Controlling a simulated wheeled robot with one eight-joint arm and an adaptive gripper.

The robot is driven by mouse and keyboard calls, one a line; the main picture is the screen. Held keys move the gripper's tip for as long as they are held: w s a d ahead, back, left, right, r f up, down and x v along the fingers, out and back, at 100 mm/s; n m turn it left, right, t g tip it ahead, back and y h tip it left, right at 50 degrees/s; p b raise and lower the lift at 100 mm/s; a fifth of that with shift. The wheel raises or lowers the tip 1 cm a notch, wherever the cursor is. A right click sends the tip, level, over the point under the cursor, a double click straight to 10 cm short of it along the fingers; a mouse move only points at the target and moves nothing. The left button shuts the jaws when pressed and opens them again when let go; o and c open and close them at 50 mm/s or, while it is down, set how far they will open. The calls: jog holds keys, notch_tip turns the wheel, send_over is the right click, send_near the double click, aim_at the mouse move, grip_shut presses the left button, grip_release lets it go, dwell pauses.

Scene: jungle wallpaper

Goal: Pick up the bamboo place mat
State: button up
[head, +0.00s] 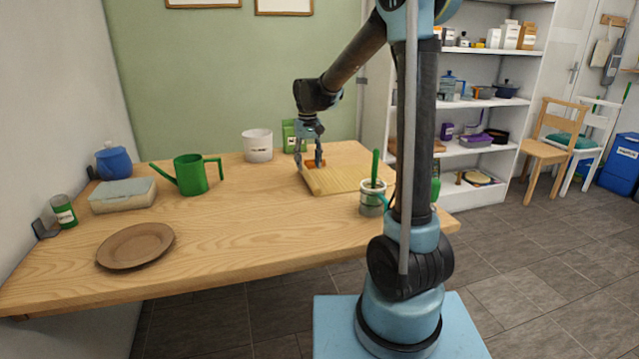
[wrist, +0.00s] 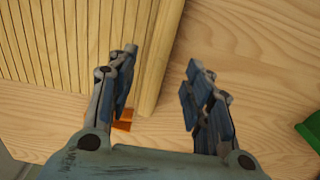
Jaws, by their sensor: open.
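The bamboo place mat (head: 335,180) is a pale slatted mat lying flat on the wooden table, right of the middle. In the wrist view its slats (wrist: 80,45) fill the upper left, with one edge running down between my fingers. My gripper (head: 311,164) is open over the far left part of the mat in the head view. In the wrist view the fingers (wrist: 160,85) point toward the mat's edge, the left finger over the mat and the right one over bare table. I cannot tell whether they touch it.
An orange item (head: 314,162) lies beside my gripper, partly hidden. A white pot (head: 257,146) and a green packet (head: 293,136) stand behind. A jar with a green plant (head: 372,198) stands at the mat's near right. A green watering can (head: 192,175) and brown plate (head: 136,246) are left; the table's front middle is clear.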

aim_at(309, 175)
jog(key=shift+d+f, duration=0.1)
jog(key=shift+f, duration=2.75)
jog(key=shift+c, duration=0.5)
grip_shut()
